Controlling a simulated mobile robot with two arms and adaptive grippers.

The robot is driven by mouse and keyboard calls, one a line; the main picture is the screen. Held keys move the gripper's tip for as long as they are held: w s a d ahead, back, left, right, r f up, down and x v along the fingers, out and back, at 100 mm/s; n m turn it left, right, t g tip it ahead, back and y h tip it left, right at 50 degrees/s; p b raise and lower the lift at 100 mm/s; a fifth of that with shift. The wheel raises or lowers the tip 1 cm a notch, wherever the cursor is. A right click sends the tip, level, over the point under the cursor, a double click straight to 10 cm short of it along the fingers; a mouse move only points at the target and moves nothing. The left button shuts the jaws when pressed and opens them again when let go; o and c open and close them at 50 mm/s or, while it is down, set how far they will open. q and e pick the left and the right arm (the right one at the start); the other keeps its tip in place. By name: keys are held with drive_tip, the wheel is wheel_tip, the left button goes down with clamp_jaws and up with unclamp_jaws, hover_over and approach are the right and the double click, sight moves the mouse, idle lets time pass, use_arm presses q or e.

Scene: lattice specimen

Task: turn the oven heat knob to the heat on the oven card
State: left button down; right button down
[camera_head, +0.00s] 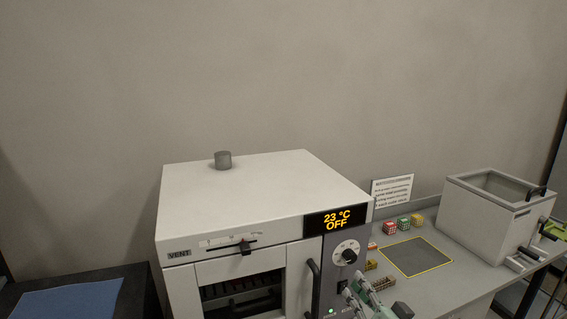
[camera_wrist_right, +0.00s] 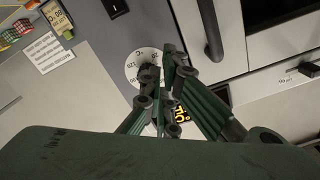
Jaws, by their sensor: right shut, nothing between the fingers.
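The oven's heat knob (camera_head: 349,256) is dark and sits in a white numbered dial on the grey control panel. The display (camera_head: 336,219) above it reads 23 °C and OFF. My right gripper (camera_head: 358,288) is shut and empty, just below the knob in the head view. In the right wrist view the green gripper (camera_wrist_right: 165,82) reaches the edge of the white dial (camera_wrist_right: 138,66) and partly hides knob and display. I cannot tell whether it touches the knob. A white printed card (camera_head: 392,189) stands behind the bench; its text is too small to read. My left gripper is out of view.
The white oven (camera_head: 250,190) has a VENT slider (camera_head: 245,247) and a dark vertical door handle (camera_head: 313,288) left of the panel. Small coloured blocks (camera_head: 403,223) and a yellow-edged grey mat (camera_head: 416,257) lie right of it. A grey bath (camera_head: 495,215) stands farther right.

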sight(349, 256)
drive_tip(key=shift+f, duration=0.1)
drive_tip(key=w+m+b, duration=0.1)
drive_tip(key=w+m, duration=0.1)
drive_tip(key=w+m+b, duration=0.1)
drive_tip(key=m+b, duration=0.1)
drive_tip(key=w+m+b, duration=0.2)
drive_tip(key=shift+w+a+f, duration=0.2)
drive_tip(key=shift+w+a, duration=0.1)
drive_tip(key=shift+w, duration=0.05)
drive_tip(key=shift+r, duration=0.2)
idle(0.4)
drive_tip(key=shift+r, duration=0.35)
idle(0.6)
